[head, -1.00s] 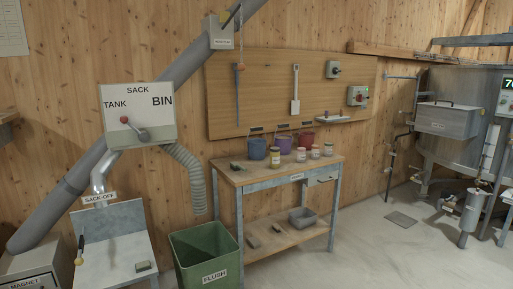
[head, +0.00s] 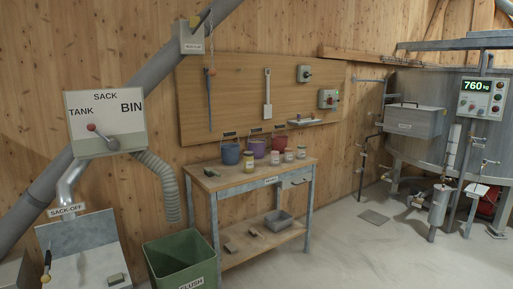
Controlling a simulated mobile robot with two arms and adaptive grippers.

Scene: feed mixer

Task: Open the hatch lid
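A grey metal box (head: 412,121) is mounted on the front of the large steel tank (head: 440,140) at the right. A flat lid (head: 408,106) with a dark bar handle lies on top of the box and looks shut. A small label is on the box's front, too small to read. Neither of my grippers is in view.
A display panel (head: 482,98) reading 760 kg stands right of the box. Pipes and a cylinder (head: 439,205) stand below the tank. A workbench (head: 250,174) with jars and buckets, and a green FLUSH bin (head: 180,260), are at centre-left. The floor (head: 350,255) in front is largely clear.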

